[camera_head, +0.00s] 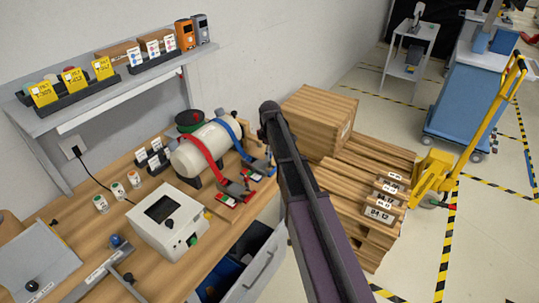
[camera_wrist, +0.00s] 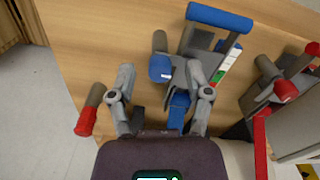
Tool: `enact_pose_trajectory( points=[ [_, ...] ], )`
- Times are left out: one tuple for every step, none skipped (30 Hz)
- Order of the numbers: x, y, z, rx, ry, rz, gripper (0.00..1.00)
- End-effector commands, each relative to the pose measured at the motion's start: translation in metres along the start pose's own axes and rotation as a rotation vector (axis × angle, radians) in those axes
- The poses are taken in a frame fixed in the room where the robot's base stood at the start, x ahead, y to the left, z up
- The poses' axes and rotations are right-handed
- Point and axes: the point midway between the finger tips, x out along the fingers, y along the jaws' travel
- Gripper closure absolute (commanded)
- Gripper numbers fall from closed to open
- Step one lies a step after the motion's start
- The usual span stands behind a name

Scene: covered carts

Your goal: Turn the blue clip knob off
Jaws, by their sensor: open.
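In the wrist view the blue clip has a blue bar handle (camera_wrist: 220,17) on a grey frame. A short grey post with a blue end, which looks like its knob (camera_wrist: 160,68), stands beside the frame. My gripper (camera_wrist: 160,75) is open, one finger on each side of the knob in the picture; I see no clear contact. The blue strap (camera_wrist: 179,108) shows between the fingers, nearer the palm. In the head view the blue clip (camera_head: 258,164) lies on the bench at the end of the blue strap. My gripper cannot be made out there.
A red clip (camera_wrist: 288,90) is close on the right, and a red-ended post (camera_wrist: 86,120) is left of my fingers. In the head view a white tank (camera_head: 185,160), a boxy device (camera_head: 167,222) and a shelf (camera_head: 105,100) are nearby.

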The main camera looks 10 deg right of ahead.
Motion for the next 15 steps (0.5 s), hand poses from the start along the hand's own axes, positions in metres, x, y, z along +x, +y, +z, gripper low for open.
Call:
enact_pose_trajectory(
  points=[
    [0.0004, 0.0000, 0.0001, 0.000, 0.000, 0.000, 0.35],
    [0.0003, 0.0000, 0.0001, 0.000, 0.000, 0.000, 0.35],
    [0.0002, 0.0000, 0.0001, 0.000, 0.000, 0.000, 0.35],
    [0.0001, 0.0000, 0.0001, 0.000, 0.000, 0.000, 0.35],
    [0.0001, 0.0001, 0.0001, 0.000, 0.000, 0.000, 0.35],
    [0.0000, 0.0001, 0.0001, 0.000, 0.000, 0.000, 0.35],
    [0.0000, 0.0001, 0.0001, 0.000, 0.000, 0.000, 0.35],
    [0.0000, 0.0001, 0.0001, 0.000, 0.000, 0.000, 0.35],
    [0.0000, 0.0001, 0.0001, 0.000, 0.000, 0.000, 0.44],
    [0.0000, 0.0001, 0.0001, 0.000, 0.000, 0.000, 0.53],
    [0.0000, 0.0001, 0.0001, 0.000, 0.000, 0.000, 0.62],
    [0.0000, 0.0001, 0.0001, 0.000, 0.000, 0.000, 0.74],
    [0.0001, 0.0001, 0.0002, 0.000, 0.000, 0.000, 0.83],
    [0.0001, 0.0001, 0.0002, 0.000, 0.000, 0.000, 0.92],
    [0.0001, 0.0001, 0.0002, 0.000, 0.000, 0.000, 1.00]
  ],
)
